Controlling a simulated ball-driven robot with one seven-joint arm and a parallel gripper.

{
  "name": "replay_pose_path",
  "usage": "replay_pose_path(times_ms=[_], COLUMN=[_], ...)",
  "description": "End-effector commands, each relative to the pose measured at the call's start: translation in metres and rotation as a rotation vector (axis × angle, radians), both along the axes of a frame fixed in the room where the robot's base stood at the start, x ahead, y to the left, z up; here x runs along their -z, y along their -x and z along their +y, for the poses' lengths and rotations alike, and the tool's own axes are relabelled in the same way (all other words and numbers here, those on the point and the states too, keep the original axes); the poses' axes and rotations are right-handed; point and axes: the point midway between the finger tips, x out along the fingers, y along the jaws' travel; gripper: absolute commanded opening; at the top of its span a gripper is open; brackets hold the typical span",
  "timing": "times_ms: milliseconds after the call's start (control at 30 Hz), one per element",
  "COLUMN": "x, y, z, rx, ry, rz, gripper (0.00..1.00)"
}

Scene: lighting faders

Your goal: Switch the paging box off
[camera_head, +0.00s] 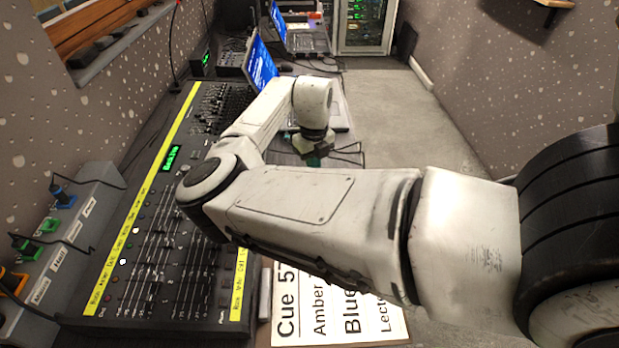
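I cannot make out for certain which thing is the paging box. A small black box with a green lit display (203,60) stands at the back left, beyond the lighting desk. My arm reaches from the right across the middle of the view. My gripper (313,158) hangs down at the far end of the arm, over the area right of the desk. Its fingertips are mostly hidden behind my forearm, and I cannot see anything held in it.
The black fader desk (150,250), edged with yellow label strips, fills the left. A grey box with coloured plugs and cables (75,235) lies along the left wall. A cue sheet (290,310) lies in front, and open laptops (305,40) stand behind. Bare floor (390,110) is at right.

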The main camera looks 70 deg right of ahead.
Motion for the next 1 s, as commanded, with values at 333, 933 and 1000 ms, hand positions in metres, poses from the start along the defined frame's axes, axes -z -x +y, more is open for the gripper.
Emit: replay_pose_path(times_ms=[333,933,1000], x=[0.002,0.01,0.011], y=[0.0,0.0,0.0], z=[0.0,0.0,0.0], rx=[0.0,0.0,0.0], ry=[0.0,0.0,0.0], rz=[0.0,0.0,0.0], gripper=[0.0,0.0,0.0])
